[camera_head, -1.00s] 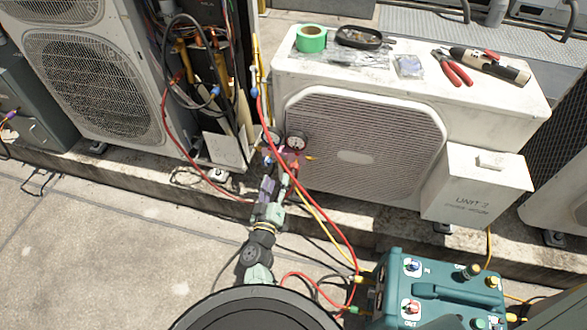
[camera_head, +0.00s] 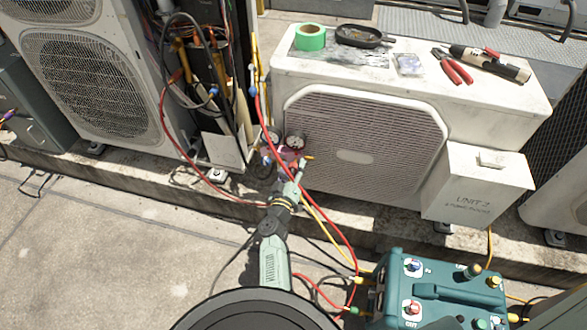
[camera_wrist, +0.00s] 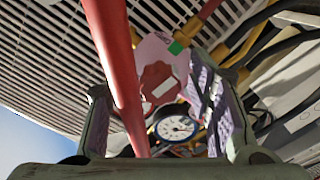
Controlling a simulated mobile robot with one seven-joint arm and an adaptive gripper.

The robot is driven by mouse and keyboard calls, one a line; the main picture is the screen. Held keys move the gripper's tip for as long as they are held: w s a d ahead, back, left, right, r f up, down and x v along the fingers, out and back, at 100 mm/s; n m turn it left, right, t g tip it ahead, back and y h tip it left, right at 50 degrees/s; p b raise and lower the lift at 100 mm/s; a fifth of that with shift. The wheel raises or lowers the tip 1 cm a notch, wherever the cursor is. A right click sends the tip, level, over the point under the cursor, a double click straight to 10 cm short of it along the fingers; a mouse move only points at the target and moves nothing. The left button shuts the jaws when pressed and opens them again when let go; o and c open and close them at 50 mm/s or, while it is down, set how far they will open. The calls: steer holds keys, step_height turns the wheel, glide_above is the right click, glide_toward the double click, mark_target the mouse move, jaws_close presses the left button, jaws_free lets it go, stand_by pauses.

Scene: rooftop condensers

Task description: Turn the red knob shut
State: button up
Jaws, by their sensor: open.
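The red knob (camera_wrist: 160,83) is a lobed handle with a pale label on the pink manifold body (camera_wrist: 152,48) in the wrist view. My gripper (camera_wrist: 165,95) is open, one finger to the left of the knob and one to the right, both with purple pads. I see no contact with the knob. A thick red hose (camera_wrist: 115,65) runs close to the camera, between the left finger and the knob. A round gauge (camera_wrist: 177,126) sits below the knob in that view. In the head view my gripper (camera_head: 292,180) is just below the manifold, and I cannot make out the red knob.
The manifold's gauges (camera_head: 294,142) are by the condenser grille (camera_head: 365,145). Red and yellow hoses loop right of my arm to a teal machine (camera_head: 440,290).

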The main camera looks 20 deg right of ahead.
steer(key=shift+c, duration=0.2)
jaws_close()
stand_by(0.5)
